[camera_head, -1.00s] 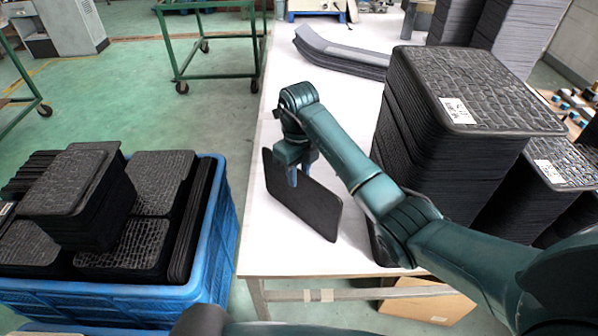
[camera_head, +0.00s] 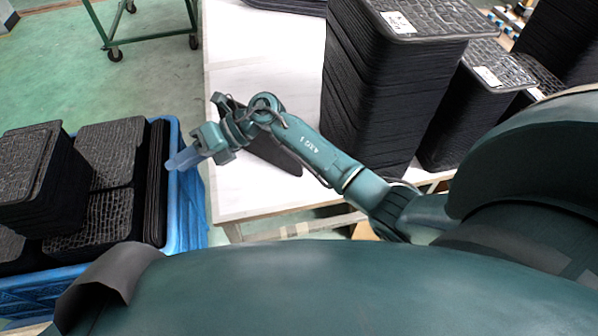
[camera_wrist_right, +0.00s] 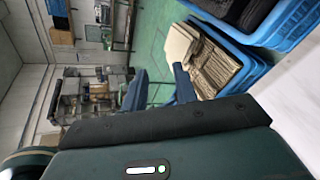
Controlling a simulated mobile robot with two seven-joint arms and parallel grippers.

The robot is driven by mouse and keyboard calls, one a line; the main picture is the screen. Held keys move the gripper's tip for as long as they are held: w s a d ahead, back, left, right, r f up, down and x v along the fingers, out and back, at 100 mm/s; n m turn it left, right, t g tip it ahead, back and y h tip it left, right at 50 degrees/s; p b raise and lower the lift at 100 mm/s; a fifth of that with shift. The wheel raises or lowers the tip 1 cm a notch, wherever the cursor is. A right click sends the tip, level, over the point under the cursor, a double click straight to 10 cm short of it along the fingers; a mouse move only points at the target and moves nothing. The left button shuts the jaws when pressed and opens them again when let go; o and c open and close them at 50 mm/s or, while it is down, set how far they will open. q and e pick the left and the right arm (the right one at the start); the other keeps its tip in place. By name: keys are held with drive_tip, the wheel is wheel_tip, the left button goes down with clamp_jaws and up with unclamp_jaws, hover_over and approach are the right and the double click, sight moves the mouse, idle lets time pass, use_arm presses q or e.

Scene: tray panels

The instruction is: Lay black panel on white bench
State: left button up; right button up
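The black panel (camera_head: 278,152) is on the white bench (camera_head: 240,192) near its left side in the head view. My right forearm and wrist cover part of it, so I cannot tell whether it lies fully flat. My right gripper (camera_head: 174,161) points left, past the bench's left edge, beside the blue crate's rim. It is apart from the panel. In the right wrist view its two blue fingers (camera_wrist_right: 158,72) stand apart with nothing between them. My left gripper is not in view.
A blue crate (camera_head: 192,205) with stacks of black panels (camera_head: 105,215) stands left of the bench. Tall black stacks (camera_head: 375,100) stand on the bench to the right of my wrist. A green cart frame (camera_head: 150,42) is at the back left. Bare bench top lies around the panel.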

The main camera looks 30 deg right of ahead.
drive_tip(key=s+d+f+m+t+h, duration=0.15)
drive_tip(key=d+m+t, duration=0.25)
drive_tip(key=m+t, duration=0.5)
drive_tip(key=s+d+m+t+h, duration=0.25)
drive_tip(key=d+m+t, duration=0.2)
drive_tip(key=m, duration=0.85)
drive_tip(key=s+d+f+m+g+h, duration=0.3)
drive_tip(key=s+f+m, duration=0.4)
drive_tip(key=s, duration=0.1)
drive_tip(key=s+d+f+m+g+h, duration=0.3)
drive_tip(key=s+f+m, duration=0.4)
drive_tip(key=s+f, duration=0.1)
drive_tip(key=shift+s+f+m+h, duration=0.15)
drive_tip(key=shift+s+m+h, duration=0.15)
drive_tip(key=shift+s+m, duration=0.1)
drive_tip(key=shift+d, duration=0.1)
